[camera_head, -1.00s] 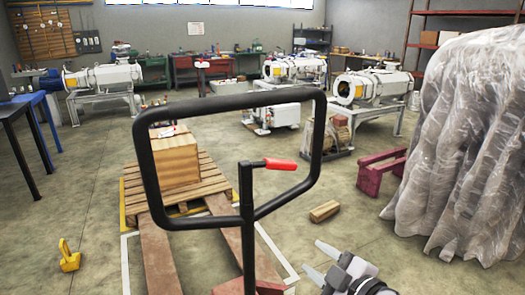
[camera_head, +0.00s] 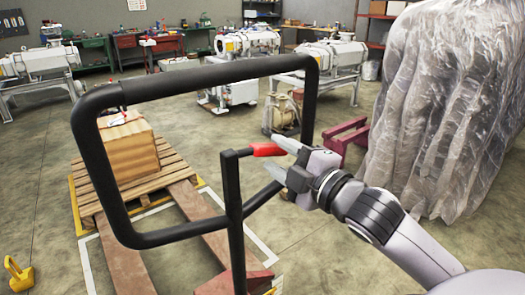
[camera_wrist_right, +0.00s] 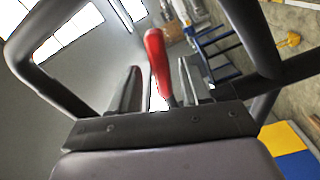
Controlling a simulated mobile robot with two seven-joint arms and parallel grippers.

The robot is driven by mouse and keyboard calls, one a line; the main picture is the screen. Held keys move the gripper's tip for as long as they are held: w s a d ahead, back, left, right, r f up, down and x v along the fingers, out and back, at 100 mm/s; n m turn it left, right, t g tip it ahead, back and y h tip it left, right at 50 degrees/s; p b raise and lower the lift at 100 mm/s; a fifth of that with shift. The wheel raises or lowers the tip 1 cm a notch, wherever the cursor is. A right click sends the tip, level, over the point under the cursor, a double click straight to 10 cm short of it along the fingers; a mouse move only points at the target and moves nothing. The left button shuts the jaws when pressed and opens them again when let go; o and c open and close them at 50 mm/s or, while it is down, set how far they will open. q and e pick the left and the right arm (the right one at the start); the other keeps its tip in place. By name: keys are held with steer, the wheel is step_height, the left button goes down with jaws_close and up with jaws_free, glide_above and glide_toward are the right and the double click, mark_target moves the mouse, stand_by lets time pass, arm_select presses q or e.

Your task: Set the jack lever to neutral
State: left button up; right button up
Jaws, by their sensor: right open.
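The jack lever (camera_head: 267,150) is a short red handle sticking out to the right from the top of the black post inside the jack's handle loop (camera_head: 88,160). My right gripper (camera_head: 275,155) is open at the lever's free end, its fingers pointing left toward it. In the right wrist view the red lever (camera_wrist_right: 157,62) shows between the two spread fingers (camera_wrist_right: 160,88). I cannot tell whether either finger touches it. My left gripper is out of view.
A wooden pallet (camera_head: 172,164) with a wooden box (camera_head: 130,150) stands behind the jack. A plastic-wrapped stack (camera_head: 430,110) is close on the right. A yellow object (camera_head: 18,275) lies on the floor at the left.

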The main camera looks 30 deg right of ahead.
mark_target(263, 147)
steer(key=shift+w+a+p, duration=0.2)
steer(key=shift+w+p, duration=0.25)
steer(key=shift+w, duration=2.2)
jaws_close()
